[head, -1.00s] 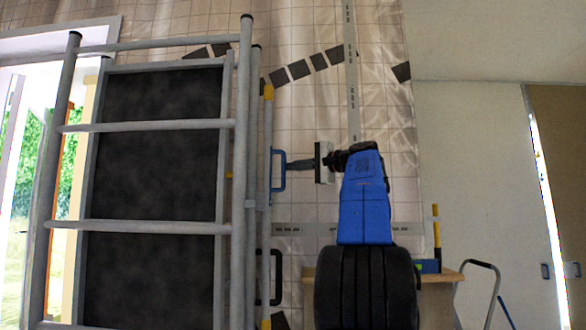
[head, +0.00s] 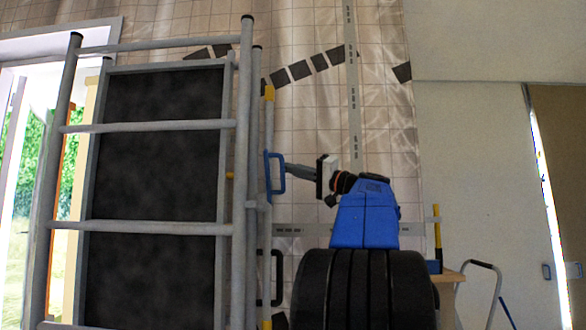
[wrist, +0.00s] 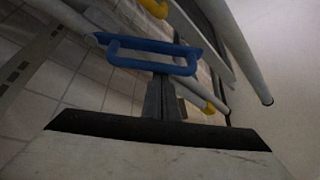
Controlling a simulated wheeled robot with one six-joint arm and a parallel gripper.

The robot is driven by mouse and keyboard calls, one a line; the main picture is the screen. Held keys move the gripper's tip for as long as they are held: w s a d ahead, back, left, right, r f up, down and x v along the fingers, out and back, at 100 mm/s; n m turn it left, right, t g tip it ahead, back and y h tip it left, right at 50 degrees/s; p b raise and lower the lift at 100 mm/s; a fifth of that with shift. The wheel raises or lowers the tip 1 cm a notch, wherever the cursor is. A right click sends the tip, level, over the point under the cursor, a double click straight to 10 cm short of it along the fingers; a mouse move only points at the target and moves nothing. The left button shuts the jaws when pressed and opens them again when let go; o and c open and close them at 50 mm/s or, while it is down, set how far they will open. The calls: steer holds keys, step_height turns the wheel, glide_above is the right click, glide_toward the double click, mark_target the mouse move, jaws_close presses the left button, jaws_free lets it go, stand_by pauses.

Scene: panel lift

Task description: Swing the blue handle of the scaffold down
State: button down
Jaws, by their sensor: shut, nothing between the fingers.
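The blue handle (head: 267,174) is a small D-shaped loop on the right side of the scaffold (head: 242,130), at about mid-height. It also shows in the wrist view (wrist: 150,67), just beyond my fingers. My gripper (head: 287,168) reaches it from the right, tilted upward to the left, with its fingertips at the loop. In the wrist view my gripper's fingers (wrist: 161,92) are close together and end at the handle's near bar. The bar hides the tips, so I cannot tell whether they touch it or pass into the loop.
A black handle (head: 278,278) sits lower on the same side. Yellow fittings (head: 269,93) mark the upright. A dark panel (head: 155,150) stands within the scaffold. A wooden table (head: 447,278) and a folding frame (head: 485,268) are at the lower right. The tiled wall is behind.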

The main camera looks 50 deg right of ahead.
steer(key=s+a+f+n+y, duration=0.1)
steer(key=a+f+n+y, duration=0.1)
steer(key=f, duration=0.3)
steer(key=s+a+f+n+y, duration=0.2)
steer(key=f+n, duration=0.3)
steer(key=shift+s, duration=0.3)
